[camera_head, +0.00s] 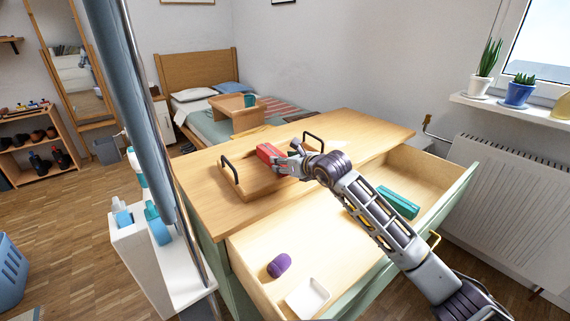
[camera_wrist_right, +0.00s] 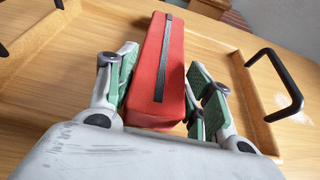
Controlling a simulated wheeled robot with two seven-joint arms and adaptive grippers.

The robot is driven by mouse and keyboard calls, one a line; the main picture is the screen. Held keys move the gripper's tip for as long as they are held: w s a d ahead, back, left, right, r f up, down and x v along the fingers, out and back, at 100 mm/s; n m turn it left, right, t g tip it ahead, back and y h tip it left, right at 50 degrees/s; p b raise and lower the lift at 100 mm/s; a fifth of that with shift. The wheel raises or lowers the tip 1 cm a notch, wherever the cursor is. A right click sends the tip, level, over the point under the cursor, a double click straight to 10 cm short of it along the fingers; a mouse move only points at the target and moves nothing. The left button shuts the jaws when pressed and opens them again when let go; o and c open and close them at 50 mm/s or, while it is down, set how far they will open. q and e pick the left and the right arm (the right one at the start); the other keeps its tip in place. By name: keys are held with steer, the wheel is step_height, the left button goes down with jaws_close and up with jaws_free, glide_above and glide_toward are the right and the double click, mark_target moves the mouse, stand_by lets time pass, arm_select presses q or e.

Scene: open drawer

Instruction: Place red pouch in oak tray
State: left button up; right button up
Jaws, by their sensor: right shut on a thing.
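The red pouch (camera_head: 267,153), with a dark zip strip along it, is between the fingers of my right gripper (camera_head: 281,163). The right wrist view also shows the pouch (camera_wrist_right: 157,82), pinched between the green finger pads. The oak tray (camera_head: 252,183), with two black handles, sits on the dresser top. The pouch is over the tray area between the handles; I cannot tell whether it touches the tray floor. The tray's rim also shows in the right wrist view (camera_wrist_right: 262,112). My left gripper is not in view.
Below the dresser top (camera_head: 365,127), an open drawer (camera_head: 250,250) holds a purple item (camera_head: 279,265), a white dish (camera_head: 307,296) and a teal box (camera_head: 398,202). My right arm spans the drawer. A white shelf unit (camera_head: 130,245) stands at left.

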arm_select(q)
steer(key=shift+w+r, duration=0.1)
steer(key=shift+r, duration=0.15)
arm_select(e)
steer(key=o, duration=1.1)
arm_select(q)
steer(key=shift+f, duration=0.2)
arm_select(e)
steer(key=shift+s+r, duration=0.1)
steer(key=shift+p+v, duration=0.35)
steer(key=shift+v, duration=0.65)
steer(key=p+v, duration=0.1)
steer(key=v, duration=0.7)
steer(key=shift+s+d+r+p, duration=0.15)
steer(key=shift+s+d+p, duration=0.05)
steer(key=shift+p, duration=0.2)
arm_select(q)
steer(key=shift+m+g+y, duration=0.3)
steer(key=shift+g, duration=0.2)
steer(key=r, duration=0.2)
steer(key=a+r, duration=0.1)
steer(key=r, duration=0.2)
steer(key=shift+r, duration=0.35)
arm_select(e)
steer(key=shift+s+d+r, duration=0.25)
steer(key=shift+s+d, duration=0.05)
steer(key=shift+s, duration=0.2)
